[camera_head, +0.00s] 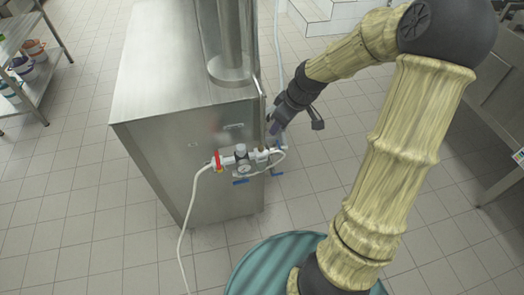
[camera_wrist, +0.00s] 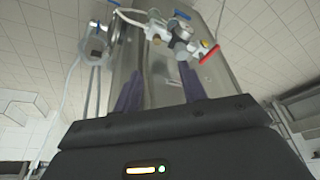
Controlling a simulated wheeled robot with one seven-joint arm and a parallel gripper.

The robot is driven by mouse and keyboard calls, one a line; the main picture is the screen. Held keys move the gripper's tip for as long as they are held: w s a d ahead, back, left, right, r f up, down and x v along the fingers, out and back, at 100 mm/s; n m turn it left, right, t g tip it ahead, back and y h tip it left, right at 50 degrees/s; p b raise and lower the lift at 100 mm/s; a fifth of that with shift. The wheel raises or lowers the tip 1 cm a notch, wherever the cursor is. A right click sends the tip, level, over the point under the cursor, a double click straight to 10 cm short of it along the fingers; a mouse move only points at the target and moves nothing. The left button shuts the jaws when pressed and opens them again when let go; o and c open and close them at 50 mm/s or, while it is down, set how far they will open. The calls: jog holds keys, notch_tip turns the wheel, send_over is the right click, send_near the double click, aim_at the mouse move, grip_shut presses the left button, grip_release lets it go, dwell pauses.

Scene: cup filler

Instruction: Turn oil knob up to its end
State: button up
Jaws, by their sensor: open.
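A white pipe assembly with valves and fittings (camera_head: 241,158) is mounted on the side of the steel cabinet. It has a red handle (camera_head: 217,160), a round gauge (camera_head: 243,169) and a blue handle (camera_head: 240,182). I cannot tell which part is the oil knob. My gripper (camera_head: 277,128) is above the right end of the assembly, apparently close to it; contact cannot be told. In the wrist view its two purple fingers (camera_wrist: 160,88) are spread with nothing seen between them. The red handle (camera_wrist: 209,54) and a blue handle (camera_wrist: 182,15) appear beyond the fingers there.
The steel cabinet (camera_head: 165,95) carries a vertical pipe (camera_head: 230,45). A white hose (camera_head: 187,215) hangs from the assembly to the floor. A shelf with buckets (camera_head: 30,60) stands far left. The tiled floor (camera_head: 80,200) at left is clear.

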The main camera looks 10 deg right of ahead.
aim_at(261, 146)
jog(key=shift+w+d+f, duration=0.1)
jog(key=shift+w+d, duration=0.15)
jog(key=shift+w, duration=0.3)
jog(key=shift+f, duration=0.1)
jog(key=b+x, duration=0.2)
jog(key=x, duration=1.5)
jog(key=shift+w+a, duration=0.2)
grip_shut()
